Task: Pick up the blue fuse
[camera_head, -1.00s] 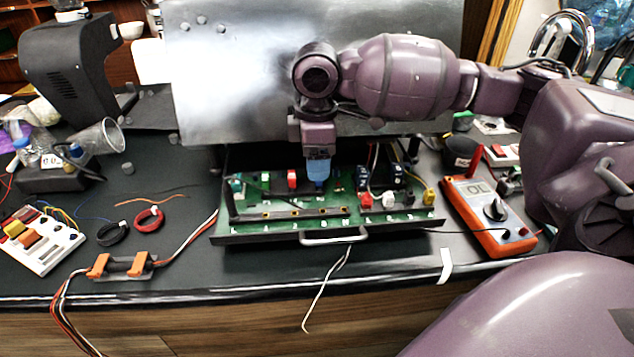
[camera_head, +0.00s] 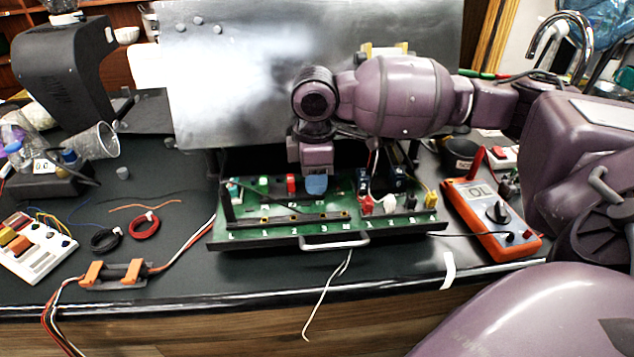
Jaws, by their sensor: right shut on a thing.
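A red fuse (camera_head: 291,184) and a green fuse (camera_head: 264,184) stand upright on the board to the left of the gripper. My left gripper is not in view.
A metal panel (camera_head: 230,90) stands behind the board. An orange multimeter (camera_head: 490,215) lies to the right. A fuse tester-like white block (camera_head: 32,255), red wire coil (camera_head: 144,226) and orange-ended holder (camera_head: 115,273) lie left. Dark table (camera_head: 180,235) is free between them.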

